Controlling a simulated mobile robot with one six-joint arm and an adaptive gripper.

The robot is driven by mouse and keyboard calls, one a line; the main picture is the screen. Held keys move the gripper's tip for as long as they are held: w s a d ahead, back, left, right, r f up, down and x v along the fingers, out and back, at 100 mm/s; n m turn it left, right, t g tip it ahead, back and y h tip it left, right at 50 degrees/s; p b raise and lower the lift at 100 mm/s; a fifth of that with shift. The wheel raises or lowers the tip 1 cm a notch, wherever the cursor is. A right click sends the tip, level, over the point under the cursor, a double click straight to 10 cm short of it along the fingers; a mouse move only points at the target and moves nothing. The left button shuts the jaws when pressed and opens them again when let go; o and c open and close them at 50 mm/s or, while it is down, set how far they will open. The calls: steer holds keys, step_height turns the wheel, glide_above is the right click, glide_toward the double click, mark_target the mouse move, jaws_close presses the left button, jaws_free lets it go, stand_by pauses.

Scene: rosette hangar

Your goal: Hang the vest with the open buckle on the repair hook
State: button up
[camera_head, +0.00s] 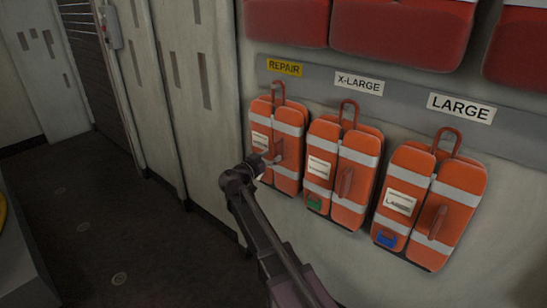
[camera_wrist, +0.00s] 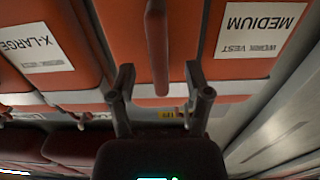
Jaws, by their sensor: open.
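An orange vest (camera_head: 288,130) with grey bands hangs on the hook (camera_head: 279,88) under the yellow REPAIR sign (camera_head: 285,67). In the wrist view its tag (camera_wrist: 258,28) reads MEDIUM, upside down. My gripper (camera_head: 266,160) is at the front of this vest. In the wrist view my gripper (camera_wrist: 160,72) is open, with one finger on each side of the vest's raised front handle (camera_wrist: 157,50); I cannot tell whether they touch it. The lower part of this vest is partly behind my arm, and no buckle shows on it.
An X-LARGE vest (camera_head: 341,172) with a green buckle (camera_head: 314,202) and a LARGE vest (camera_head: 430,204) with a blue buckle (camera_head: 386,239) hang to the right. Red packs (camera_head: 403,32) sit above the signs. The dark floor (camera_head: 110,220) at left is open.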

steer(key=shift+a, duration=0.1)
steer(key=v, duration=1.2)
steer(key=s+d+f+n+g+y, duration=0.15)
steer(key=d+f+g, duration=0.3)
steer(key=d, duration=0.55)
steer(key=s+d+f+n+g+y, duration=0.1)
steer(key=s+d+f+g, duration=0.25)
steer(key=d+f, duration=0.4)
steer(key=s+d+f+n+g+y, duration=0.3)
steer(key=s+d+y, duration=0.1)
steer(key=s+d, duration=0.25)
steer(key=s+d+f+n+g+y, duration=0.25)
steer(key=s+d+f+y, duration=0.2)
steer(key=s, duration=0.35)
step_height(320, 180, up, 20)
steer(key=p, duration=1.8)
steer(key=shift+f+p, duration=0.2)
steer(key=shift+p, duration=0.2)
